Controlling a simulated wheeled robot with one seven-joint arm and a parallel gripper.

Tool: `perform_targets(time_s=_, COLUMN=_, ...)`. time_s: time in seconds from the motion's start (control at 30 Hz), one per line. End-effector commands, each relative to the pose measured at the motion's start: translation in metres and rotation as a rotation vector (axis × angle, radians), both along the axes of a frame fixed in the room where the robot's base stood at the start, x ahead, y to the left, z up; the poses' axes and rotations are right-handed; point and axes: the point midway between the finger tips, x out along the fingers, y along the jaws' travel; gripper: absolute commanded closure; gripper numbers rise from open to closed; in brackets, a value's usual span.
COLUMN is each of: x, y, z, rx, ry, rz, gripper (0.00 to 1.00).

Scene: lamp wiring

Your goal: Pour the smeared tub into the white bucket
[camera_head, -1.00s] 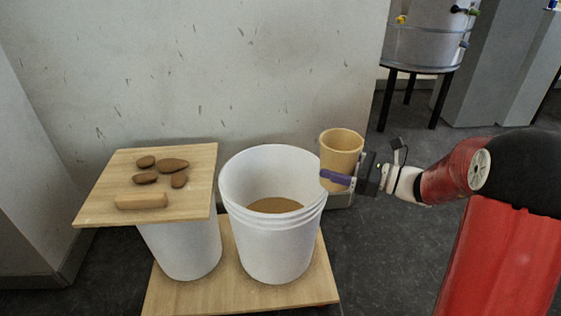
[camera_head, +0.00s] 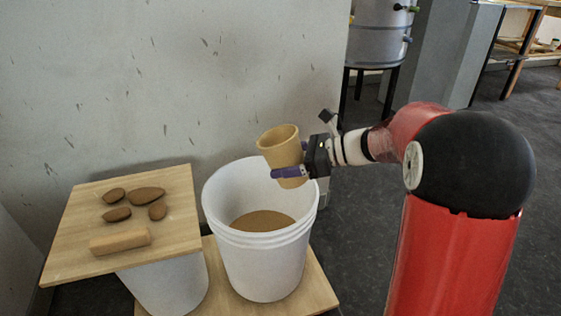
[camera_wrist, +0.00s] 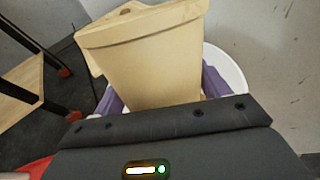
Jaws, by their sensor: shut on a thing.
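The tan smeared tub (camera_head: 281,147) is held in my gripper (camera_head: 290,173), whose purple fingers are shut around its side. It is tilted a little to the left, with its mouth up, above the right side of the white bucket's mouth. The tub fills the middle of the wrist view (camera_wrist: 145,65), between the purple fingers (camera_wrist: 160,85). The white bucket (camera_head: 262,262) stands upright with brown material (camera_head: 263,221) inside. Its rim shows behind the tub in the wrist view (camera_wrist: 232,70). The tub's contents are hidden in both views.
A wooden board (camera_head: 75,225) with several brown lumps (camera_head: 130,203) and a pale block (camera_head: 120,241) rests on another white bucket (camera_head: 170,286) at left. Both buckets stand on a low wooden base (camera_head: 315,288). A wall rises behind. A metal drum (camera_head: 378,42) stands at the back.

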Motion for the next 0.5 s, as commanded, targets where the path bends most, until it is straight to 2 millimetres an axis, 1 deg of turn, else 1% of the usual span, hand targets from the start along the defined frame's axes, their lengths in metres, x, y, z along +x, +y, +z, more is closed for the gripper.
perform_targets(time_s=0.03, x=-0.0006, y=-0.0012, z=0.0048, rx=-0.057, ry=0.006, rz=0.003, gripper=0.59)
perform_targets(time_s=0.2, x=-0.0019, y=-0.0077, z=0.0083, rx=-0.203, ry=0.050, rz=0.000, gripper=0.59)
perform_targets(time_s=0.5, x=-0.0030, y=-0.0104, z=0.0071, rx=-0.314, ry=0.082, rz=0.002, gripper=0.59)
